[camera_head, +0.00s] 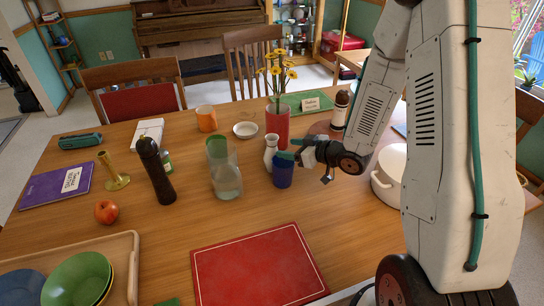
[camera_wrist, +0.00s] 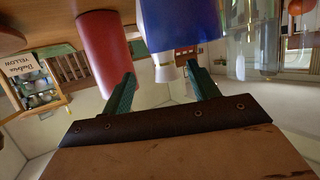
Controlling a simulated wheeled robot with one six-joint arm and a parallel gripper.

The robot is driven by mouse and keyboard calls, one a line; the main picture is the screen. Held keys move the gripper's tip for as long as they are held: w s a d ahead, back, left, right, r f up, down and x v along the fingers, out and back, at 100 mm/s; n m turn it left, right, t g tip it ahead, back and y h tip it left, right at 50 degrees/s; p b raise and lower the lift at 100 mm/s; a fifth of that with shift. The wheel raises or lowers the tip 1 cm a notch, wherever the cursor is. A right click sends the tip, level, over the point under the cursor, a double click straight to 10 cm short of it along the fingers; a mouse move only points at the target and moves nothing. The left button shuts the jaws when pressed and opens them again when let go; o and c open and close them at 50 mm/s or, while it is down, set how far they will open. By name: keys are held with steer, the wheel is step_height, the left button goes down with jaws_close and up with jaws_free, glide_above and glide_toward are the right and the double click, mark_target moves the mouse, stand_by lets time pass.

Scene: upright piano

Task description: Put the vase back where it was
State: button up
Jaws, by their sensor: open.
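A small white vase (camera_head: 271,152) stands upright on the wooden table, left of my gripper (camera_head: 288,149). My gripper is open and empty, its green fingers pointing left toward the vase's neck. In the wrist view, which is upside down, the vase's pale neck (camera_wrist: 166,68) shows between the fingertips (camera_wrist: 162,75); I cannot tell how far in it is. A dark blue cup (camera_head: 283,171) stands just in front of the vase and hides much of it in the wrist view (camera_wrist: 182,22). A red vase (camera_head: 277,127) with yellow flowers stands close behind.
A glass pitcher (camera_head: 225,175) stands left of the white vase. A white pot (camera_head: 389,177) stands right of my gripper. A white dish (camera_head: 246,129) and orange mug (camera_head: 206,118) are farther back. A red mat (camera_head: 258,266) lies in front, with bare table between it and the cup.

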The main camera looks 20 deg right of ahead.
mark_target(276, 146)
steer(key=x, duration=0.7)
steer(key=shift+w+a, duration=0.15)
steer(key=shift+a, duration=0.2)
steer(key=c, duration=1.1)
steer(key=shift+c, duration=0.7)
steer(key=shift+r, duration=0.2)
